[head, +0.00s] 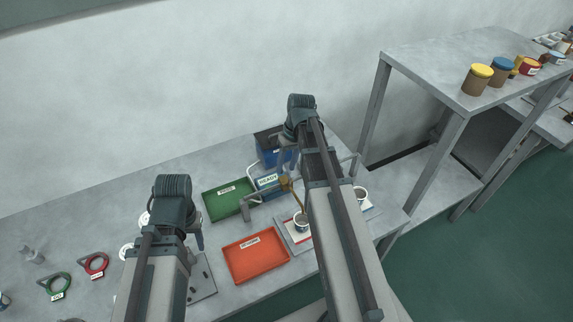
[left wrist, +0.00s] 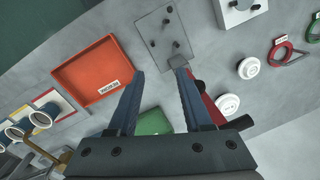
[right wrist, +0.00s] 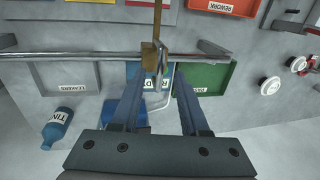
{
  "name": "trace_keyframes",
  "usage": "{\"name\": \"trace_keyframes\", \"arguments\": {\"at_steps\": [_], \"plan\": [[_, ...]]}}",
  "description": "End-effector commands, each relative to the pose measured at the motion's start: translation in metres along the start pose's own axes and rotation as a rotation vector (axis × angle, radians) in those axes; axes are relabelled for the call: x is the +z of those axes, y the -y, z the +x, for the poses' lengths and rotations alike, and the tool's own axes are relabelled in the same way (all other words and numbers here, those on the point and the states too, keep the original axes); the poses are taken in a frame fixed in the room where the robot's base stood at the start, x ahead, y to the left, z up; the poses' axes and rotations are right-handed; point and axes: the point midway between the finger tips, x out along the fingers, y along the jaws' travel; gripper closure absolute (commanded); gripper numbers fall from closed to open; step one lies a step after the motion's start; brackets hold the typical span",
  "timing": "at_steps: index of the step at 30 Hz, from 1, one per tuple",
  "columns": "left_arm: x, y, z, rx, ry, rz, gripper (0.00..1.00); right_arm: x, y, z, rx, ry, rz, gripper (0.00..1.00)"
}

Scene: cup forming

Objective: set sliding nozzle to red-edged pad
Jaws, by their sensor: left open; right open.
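The sliding nozzle (head: 285,183) is a brass block with a thin spout on a grey rail (head: 265,195). In the right wrist view the nozzle (right wrist: 149,55) has a grey handle hanging between my right gripper's (right wrist: 157,70) open fingers; contact cannot be told. The red-edged pad (left wrist: 52,97) lies beside the orange tray, with a cup (left wrist: 45,113) on it; yellow- and blue-edged pads lie beyond it. The spout reaches over the pads; which pad it is over is unclear. My left gripper (left wrist: 158,80) is open and empty over the bench, near a grey pegged plate (left wrist: 166,38).
The orange rework tray (head: 256,255), green tray (head: 228,200) and blue ready tray (head: 268,181) stand around the rail. A blue bottle (right wrist: 57,125) stands behind. Red (head: 95,263) and green (head: 57,283) rings lie at left. A raised shelf (head: 440,65) stands at right.

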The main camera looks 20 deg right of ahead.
Motion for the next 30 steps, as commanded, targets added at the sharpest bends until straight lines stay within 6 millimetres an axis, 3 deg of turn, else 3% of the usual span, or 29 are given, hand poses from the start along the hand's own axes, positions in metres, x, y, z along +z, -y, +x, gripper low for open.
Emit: {"name": "trace_keyframes", "arguments": {"at_steps": [11,30], "plan": [[0.001,0.002,-0.019,0.000,0.000,0.001,0.50,0.000,0.001,-0.019,0.000,0.000,0.000,0.55],[0.007,0.010,-0.112,0.003,0.000,-0.014,0.50,0.000,0.001,-0.115,0.000,0.000,0.001,0.55]]}}
